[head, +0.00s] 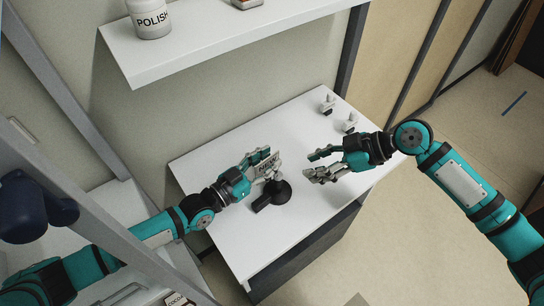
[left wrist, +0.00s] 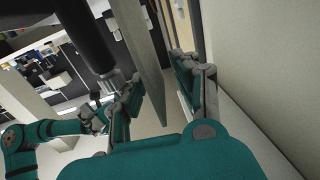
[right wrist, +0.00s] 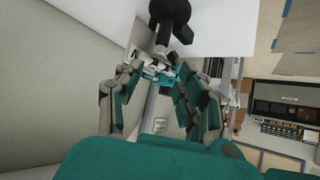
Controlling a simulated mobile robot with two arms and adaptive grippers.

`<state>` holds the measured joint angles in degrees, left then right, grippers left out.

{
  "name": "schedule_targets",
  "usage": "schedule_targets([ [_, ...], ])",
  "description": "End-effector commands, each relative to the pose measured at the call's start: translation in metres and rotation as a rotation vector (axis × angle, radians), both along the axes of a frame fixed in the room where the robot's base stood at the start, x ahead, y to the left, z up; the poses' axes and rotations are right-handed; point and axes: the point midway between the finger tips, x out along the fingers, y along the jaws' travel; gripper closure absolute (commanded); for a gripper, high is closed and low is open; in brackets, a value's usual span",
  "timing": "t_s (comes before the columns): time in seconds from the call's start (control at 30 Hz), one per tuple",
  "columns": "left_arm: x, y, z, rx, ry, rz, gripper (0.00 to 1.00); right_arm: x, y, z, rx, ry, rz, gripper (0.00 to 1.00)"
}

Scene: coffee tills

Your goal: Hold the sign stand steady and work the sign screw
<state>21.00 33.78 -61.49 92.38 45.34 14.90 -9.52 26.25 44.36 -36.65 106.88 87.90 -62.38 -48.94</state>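The sign stand (head: 283,191) has a round black base and stands on the white counter. Its pale sign plate (head: 265,168) carries dark lettering. My left gripper (head: 266,157) is at the plate; in the left wrist view the plate (left wrist: 146,62) stands between its spread fingers, with a gap to the right finger. The black post (left wrist: 88,38) shows beside it. My right gripper (head: 317,164) is open and empty, right of the stand. The right wrist view shows the stand's black base (right wrist: 172,12) beyond its spread fingers (right wrist: 158,95). I cannot make out the screw clearly.
Two small pale fittings (head: 328,104) (head: 350,124) stand at the counter's back right. A wall shelf (head: 220,47) with a polish jar (head: 150,18) hangs above. The counter (head: 225,235) is clear in front, and a grey frame post (head: 100,215) stands at left.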

Motion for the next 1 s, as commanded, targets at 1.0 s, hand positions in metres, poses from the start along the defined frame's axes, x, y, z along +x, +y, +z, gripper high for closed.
schedule_targets([
  [1.0,0.0100,-0.0119,-0.0004,0.000,0.001,0.000,1.00,0.0000,0.0000,0.0000,0.000,0.000,0.000,0.62],
])
